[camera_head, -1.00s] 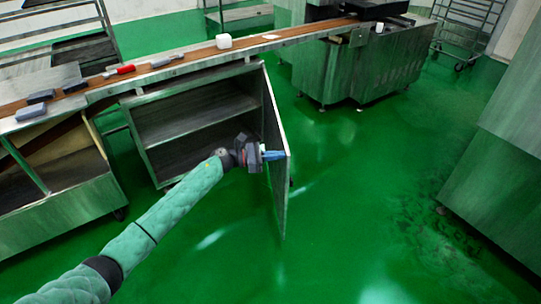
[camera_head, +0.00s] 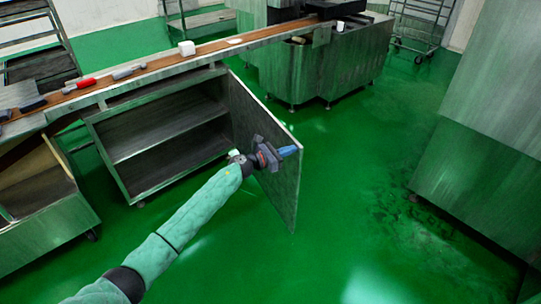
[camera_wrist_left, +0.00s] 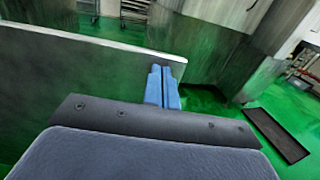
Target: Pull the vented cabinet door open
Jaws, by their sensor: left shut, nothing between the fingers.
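The cabinet door (camera_head: 262,135) is a grey metal panel. It stands swung well out from the open cabinet (camera_head: 160,140), with its inner face toward me and two bare shelves exposed. No vents can be made out on the visible face. My left gripper (camera_head: 288,151) is on the inner side of the door near its free upper corner. Its blue fingers are shut with nothing between them. In the left wrist view the fingers (camera_wrist_left: 162,88) overlap the end of the door panel (camera_wrist_left: 70,75); I cannot tell whether they touch it. My right gripper is not in view.
A conveyor belt (camera_head: 150,68) with several small items runs above the cabinet. A large machine (camera_head: 325,65) stands behind. A tall metal cabinet (camera_head: 480,165) stands at the right. The green floor (camera_head: 350,200) between is clear.

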